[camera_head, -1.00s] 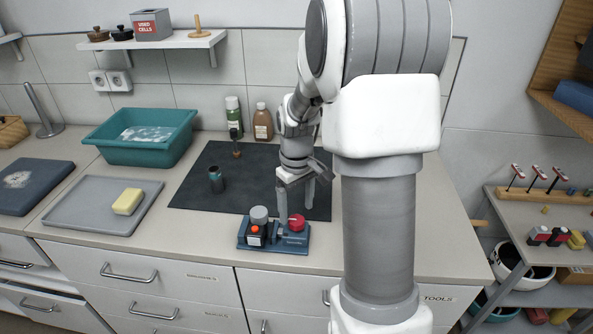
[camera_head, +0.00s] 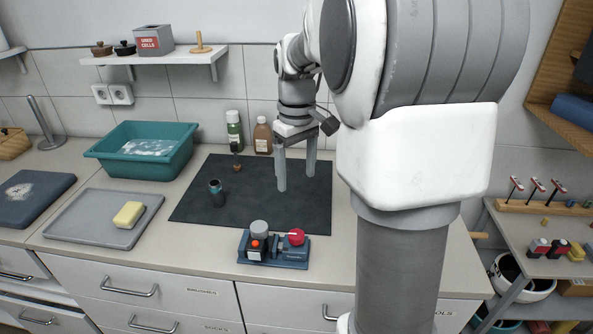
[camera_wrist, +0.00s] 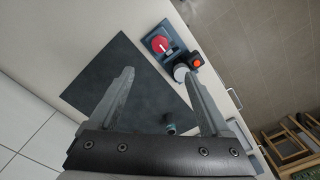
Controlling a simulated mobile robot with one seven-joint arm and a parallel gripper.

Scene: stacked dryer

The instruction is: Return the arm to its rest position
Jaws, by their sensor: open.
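My gripper (camera_head: 296,182) is open and empty. It hangs with fingers pointing down above the dark mat (camera_head: 250,215), apart from the objects around it. In the wrist view my gripper (camera_wrist: 160,95) shows its two fingers spread, with nothing between them but the mat below. My arm rises at the right of the head view and hides part of the counter. A blue base device (camera_head: 273,248) with a red knob, a grey cap and an orange button sits at the counter's front edge; it also shows in the wrist view (camera_wrist: 175,48).
A dark cup (camera_head: 216,193) and a small brown-handled item (camera_head: 237,160) stand on the mat. Two bottles (camera_head: 262,136) stand behind it. A teal basin (camera_head: 140,150) and a grey tray (camera_head: 100,222) with a yellow sponge (camera_head: 129,214) are left. A wall shelf (camera_head: 160,57) is above.

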